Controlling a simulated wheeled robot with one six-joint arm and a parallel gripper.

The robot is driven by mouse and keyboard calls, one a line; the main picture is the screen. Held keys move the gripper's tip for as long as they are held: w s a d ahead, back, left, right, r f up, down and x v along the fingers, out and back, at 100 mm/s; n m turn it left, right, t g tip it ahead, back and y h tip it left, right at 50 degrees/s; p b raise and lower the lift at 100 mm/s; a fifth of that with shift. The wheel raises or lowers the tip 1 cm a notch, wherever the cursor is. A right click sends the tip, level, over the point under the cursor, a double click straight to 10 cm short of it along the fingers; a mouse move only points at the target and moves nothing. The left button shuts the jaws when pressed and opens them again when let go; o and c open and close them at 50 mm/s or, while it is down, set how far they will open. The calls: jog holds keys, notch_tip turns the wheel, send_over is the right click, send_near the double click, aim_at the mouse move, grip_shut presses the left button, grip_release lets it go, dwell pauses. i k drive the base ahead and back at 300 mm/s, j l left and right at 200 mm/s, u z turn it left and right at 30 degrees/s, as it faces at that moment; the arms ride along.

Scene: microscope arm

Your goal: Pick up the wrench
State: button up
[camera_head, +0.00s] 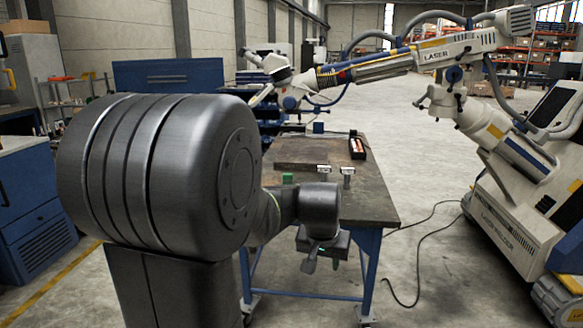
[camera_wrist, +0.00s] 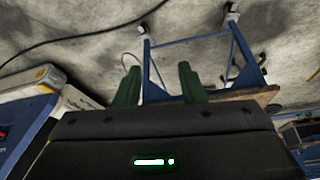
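I cannot make out a wrench for certain in either view. Two small silvery metal pieces (camera_head: 347,172) stand near the front right of the worktable (camera_head: 375,200); they are too small to identify. My gripper (camera_head: 322,262) hangs in front of the table's near edge, below the top, pointing down. Its two dark green fingers (camera_wrist: 158,70) are apart in the wrist view, with nothing between them. That view shows the floor and the table's blue legs (camera_wrist: 190,40), and only an edge of the tabletop (camera_wrist: 265,94). My arm hides the left part of the table in the head view.
A black tray with reddish contents (camera_head: 357,146) lies at the table's back right. A small green item (camera_head: 287,178) sits near the front. A large white laser machine (camera_head: 500,200) stands right, its arm reaching over the table's far end. A cable (camera_head: 420,265) lies on the floor.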

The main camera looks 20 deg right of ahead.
aim_at(323, 169)
jog(key=i+l+u, duration=0.1)
jog(key=i+l, duration=0.35)
jog(key=i+l+u, duration=0.15)
jog(key=i+l, duration=0.25)
jog(key=l, duration=0.2)
jog(key=i+l+u, duration=0.1)
jog(key=i+l, duration=0.3)
jog(key=l, duration=0.15)
jog(key=i+l, duration=0.25)
jog(key=l, duration=0.15)
jog(key=i+l, duration=0.25)
jog(key=l, duration=0.15)
jog(key=i+l, duration=0.25)
jog(key=l, duration=0.15)
